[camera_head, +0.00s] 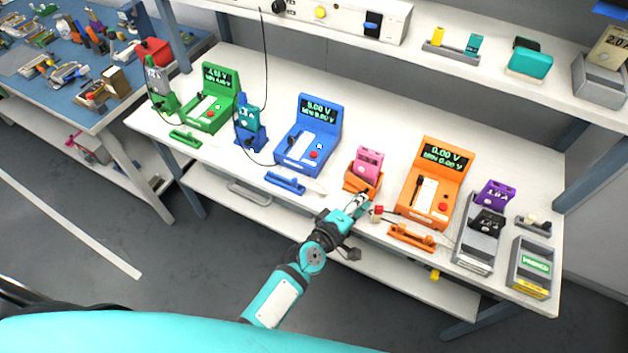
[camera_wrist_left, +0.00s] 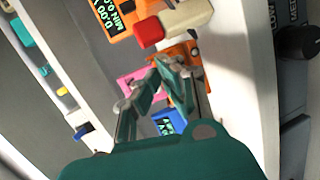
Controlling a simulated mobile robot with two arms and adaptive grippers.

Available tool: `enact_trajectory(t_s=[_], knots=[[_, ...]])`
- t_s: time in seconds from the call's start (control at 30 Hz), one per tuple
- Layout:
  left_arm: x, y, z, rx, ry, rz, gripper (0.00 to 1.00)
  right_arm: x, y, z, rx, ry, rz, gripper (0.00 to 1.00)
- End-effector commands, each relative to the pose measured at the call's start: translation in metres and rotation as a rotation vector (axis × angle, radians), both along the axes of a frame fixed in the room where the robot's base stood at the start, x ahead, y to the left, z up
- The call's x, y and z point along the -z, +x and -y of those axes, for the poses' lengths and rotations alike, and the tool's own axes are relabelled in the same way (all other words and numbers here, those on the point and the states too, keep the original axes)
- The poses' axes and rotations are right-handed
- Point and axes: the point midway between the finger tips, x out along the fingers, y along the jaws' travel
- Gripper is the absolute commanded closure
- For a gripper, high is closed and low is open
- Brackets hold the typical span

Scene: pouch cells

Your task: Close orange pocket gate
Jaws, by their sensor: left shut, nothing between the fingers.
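The orange pocket (camera_head: 359,185) stands near the front edge of the white bench with a pink pouch cell (camera_head: 368,160) upright in it. My left gripper (camera_head: 358,202) is at the pocket's front, its fingers shut and empty. In the left wrist view the shut fingers (camera_wrist_left: 156,76) point at the orange pocket (camera_wrist_left: 186,84), with the pink cell (camera_wrist_left: 130,80) behind them. The fingers hide part of the pocket, so I cannot tell how the gate stands or whether they touch it. My right gripper is not in view.
A small red and cream piece (camera_head: 378,211) is close beside my left gripper. The orange tester (camera_head: 431,190) and an orange handle-like part (camera_head: 412,237) are to the right. The blue tester (camera_head: 309,140) is to the left. A shelf (camera_head: 480,72) runs above the bench.

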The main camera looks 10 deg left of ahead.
Motion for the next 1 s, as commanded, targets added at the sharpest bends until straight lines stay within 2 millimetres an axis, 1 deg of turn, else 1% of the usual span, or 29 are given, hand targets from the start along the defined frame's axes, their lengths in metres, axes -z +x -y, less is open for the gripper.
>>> enact_trajectory(t_s=[0.33, 0.73, 0.87, 1.0], knots=[[0.0, 0.001, 0.0, 0.0, 0.0, 0.0, 1.0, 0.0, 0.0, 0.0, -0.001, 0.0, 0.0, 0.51], [0.0, -0.001, -0.001, 0.0, 0.0, -0.001, 1.0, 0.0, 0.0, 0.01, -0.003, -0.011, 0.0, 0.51], [-0.002, -0.013, -0.006, 0.001, 0.0, -0.002, 1.0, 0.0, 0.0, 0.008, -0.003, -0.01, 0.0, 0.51], [-0.008, -0.038, -0.018, 0.0, 0.001, -0.003, 1.0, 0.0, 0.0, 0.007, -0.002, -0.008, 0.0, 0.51]])
